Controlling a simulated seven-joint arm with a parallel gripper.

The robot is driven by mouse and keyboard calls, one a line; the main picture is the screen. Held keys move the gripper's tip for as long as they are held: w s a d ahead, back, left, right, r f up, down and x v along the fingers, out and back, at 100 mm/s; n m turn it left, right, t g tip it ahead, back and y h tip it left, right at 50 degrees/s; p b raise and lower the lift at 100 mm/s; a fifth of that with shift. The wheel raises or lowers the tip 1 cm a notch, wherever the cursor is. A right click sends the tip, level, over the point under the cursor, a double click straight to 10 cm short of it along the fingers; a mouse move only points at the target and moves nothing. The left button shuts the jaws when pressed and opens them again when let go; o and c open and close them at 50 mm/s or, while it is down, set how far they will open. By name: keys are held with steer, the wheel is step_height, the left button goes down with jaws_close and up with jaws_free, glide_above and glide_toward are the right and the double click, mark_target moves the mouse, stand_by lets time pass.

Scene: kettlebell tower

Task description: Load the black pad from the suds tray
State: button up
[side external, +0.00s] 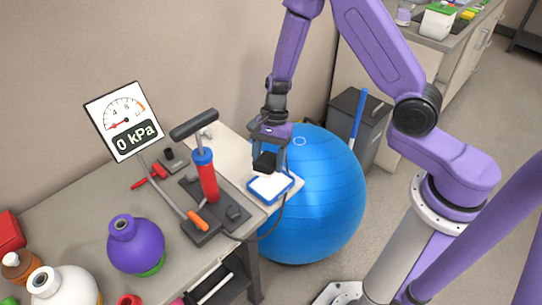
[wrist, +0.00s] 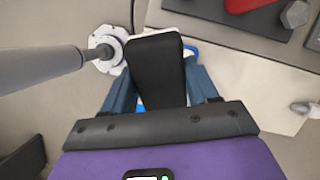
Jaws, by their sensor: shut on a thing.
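The black pad (side external: 265,161) is a small dark block between the fingers of my gripper (side external: 268,154). In the wrist view the pad (wrist: 157,70) fills the space between the two fingers, and my gripper (wrist: 160,85) is shut on it. The suds tray (side external: 270,187) is a shallow tray with a blue rim and a white inside, at the bench's right corner. The pad is over the tray's back part; I cannot tell whether it touches the suds. In the wrist view the pad hides most of the tray.
A red pump (side external: 207,178) stands on a dark base left of the tray, with a gauge sign (side external: 124,121) reading 0 kPa behind it. A purple kettlebell (side external: 135,245) is farther left. A large blue ball (side external: 325,205) sits beside the bench, close behind the tray.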

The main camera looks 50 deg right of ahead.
steer(key=shift+f, duration=3.7)
steer(key=shift+f, duration=0.3)
steer(key=shift+r, duration=0.1)
steer(key=shift+r, duration=3.9)
steer(key=shift+t+h, duration=0.5)
steer(key=shift+h, duration=0.8)
